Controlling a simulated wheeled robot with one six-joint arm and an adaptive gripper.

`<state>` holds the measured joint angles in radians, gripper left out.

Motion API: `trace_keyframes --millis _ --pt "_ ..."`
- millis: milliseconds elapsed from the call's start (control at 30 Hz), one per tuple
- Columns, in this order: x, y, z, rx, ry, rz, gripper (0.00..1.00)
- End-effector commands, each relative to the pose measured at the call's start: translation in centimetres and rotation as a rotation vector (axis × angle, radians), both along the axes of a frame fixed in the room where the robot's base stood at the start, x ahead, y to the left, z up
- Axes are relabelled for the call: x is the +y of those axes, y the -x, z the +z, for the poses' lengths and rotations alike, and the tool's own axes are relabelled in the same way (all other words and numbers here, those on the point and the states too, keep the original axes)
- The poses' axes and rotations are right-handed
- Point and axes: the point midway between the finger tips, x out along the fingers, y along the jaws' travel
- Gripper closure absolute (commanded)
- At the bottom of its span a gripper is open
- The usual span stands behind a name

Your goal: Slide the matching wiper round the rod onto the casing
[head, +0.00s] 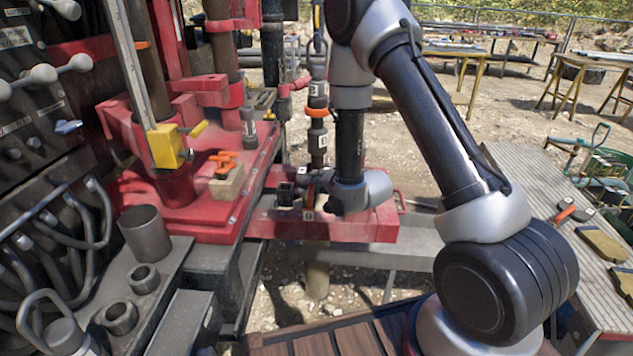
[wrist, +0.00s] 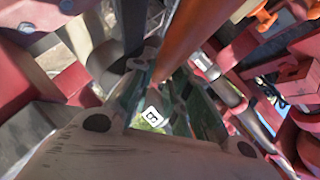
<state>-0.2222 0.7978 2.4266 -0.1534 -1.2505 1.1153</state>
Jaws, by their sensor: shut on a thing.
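My gripper (head: 316,192) reaches left from my wrist, low over the red platform (head: 350,228). It is shut on an orange-brown piece, apparently the wiper (wrist: 190,38), which runs up between the fingers in the wrist view. A white tag marked B (wrist: 152,116) shows between the fingers there; I cannot tell what bears it. A dark upright rod (head: 318,150) with an orange band and white labels stands behind my gripper. Below the platform is a tan pipe (head: 317,282), perhaps the casing. The rod's lower end is hidden, and I cannot tell whether the wiper touches it.
A small dark block with a white label (head: 284,193) stands left of my gripper. The red rig base (head: 195,225) with a yellow clamp (head: 165,147) is at left. Grey cylinders (head: 146,232) stand front left. A grey bench (head: 540,200) with tools is at right.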

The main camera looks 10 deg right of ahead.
Motion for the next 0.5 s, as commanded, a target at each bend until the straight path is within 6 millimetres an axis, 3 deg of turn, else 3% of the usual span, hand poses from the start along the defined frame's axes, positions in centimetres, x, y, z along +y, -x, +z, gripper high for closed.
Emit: trace_keyframes --millis 500 --pt "-0.8 -2.3 -1.6 -0.003 -0.001 -0.001 1.00"
